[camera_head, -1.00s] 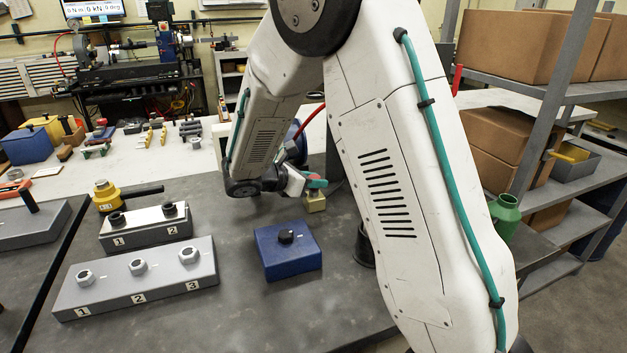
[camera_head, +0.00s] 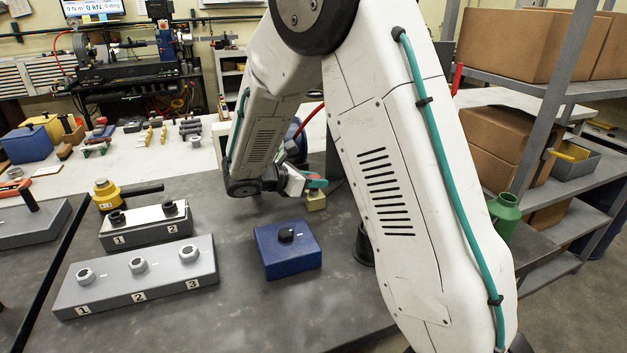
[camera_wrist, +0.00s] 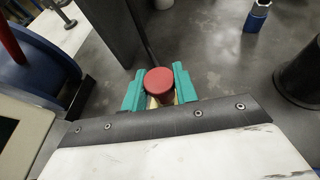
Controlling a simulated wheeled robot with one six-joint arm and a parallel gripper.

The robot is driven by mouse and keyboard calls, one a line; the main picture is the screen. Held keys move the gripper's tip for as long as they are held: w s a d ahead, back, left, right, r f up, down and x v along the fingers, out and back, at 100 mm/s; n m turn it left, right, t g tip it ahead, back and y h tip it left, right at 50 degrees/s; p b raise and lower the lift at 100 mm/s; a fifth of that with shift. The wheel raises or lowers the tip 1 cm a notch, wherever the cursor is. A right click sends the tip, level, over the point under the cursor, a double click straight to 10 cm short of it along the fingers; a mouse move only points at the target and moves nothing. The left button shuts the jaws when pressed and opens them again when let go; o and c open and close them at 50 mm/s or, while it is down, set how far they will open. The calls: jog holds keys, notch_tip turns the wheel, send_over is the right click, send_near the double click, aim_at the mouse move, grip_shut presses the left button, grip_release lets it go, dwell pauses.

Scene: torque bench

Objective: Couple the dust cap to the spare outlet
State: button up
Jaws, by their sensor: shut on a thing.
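A round red cap (camera_wrist: 159,80), which I take for the dust cap, sits between the teal fingers of my gripper (camera_wrist: 160,92) in the wrist view, and the fingers are shut on it. A pale brass-coloured part shows just under the cap. In the head view my gripper (camera_head: 316,184) is low over the bench behind the blue box, and a brass block (camera_head: 315,201) shows directly below its fingers. Whether the cap touches the block is hidden. I cannot tell which fitting is the spare outlet.
A blue box (camera_head: 287,262) with a black knob stands in front. Grey numbered blocks (camera_head: 140,290) and a yellow tool (camera_head: 106,200) are to the left. A dark cup (camera_head: 366,252) stands by my arm. A green container (camera_head: 505,212) is at right. Bare bench lies around the blue box.

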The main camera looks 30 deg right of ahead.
jog(key=o, duration=1)
jog(key=v, duration=0.8)
jog(key=s+m, duration=0.1)
jog(key=s+f+m+g, duration=0.1)
jog(key=s+f+m+y, duration=0.1)
jog(key=s, duration=0.1)
jog(key=shift+a+f+g, duration=0.2)
jog(key=shift+a+g, duration=0.05)
jog(key=shift+g, duration=0.05)
jog(key=s+a+r+m+y, duration=0.1)
jog(key=s+r+m+y, duration=0.2)
jog(key=s, duration=0.6)
jog(key=s+a+r+m+t+y, duration=0.1)
jog(key=s+r+m+y, duration=0.3)
jog(key=s+m, duration=0.3)
jog(key=s+a+r+m+t+y, duration=0.1)
jog(key=s+m+y, duration=0.4)
jog(key=s, duration=0.7)
notch_tip(320, 180, up, 3)
jog(key=shift+a+f+m, duration=0.1)
jog(key=shift+a+m, duration=0.3)
jog(key=shift+a, duration=0.15)
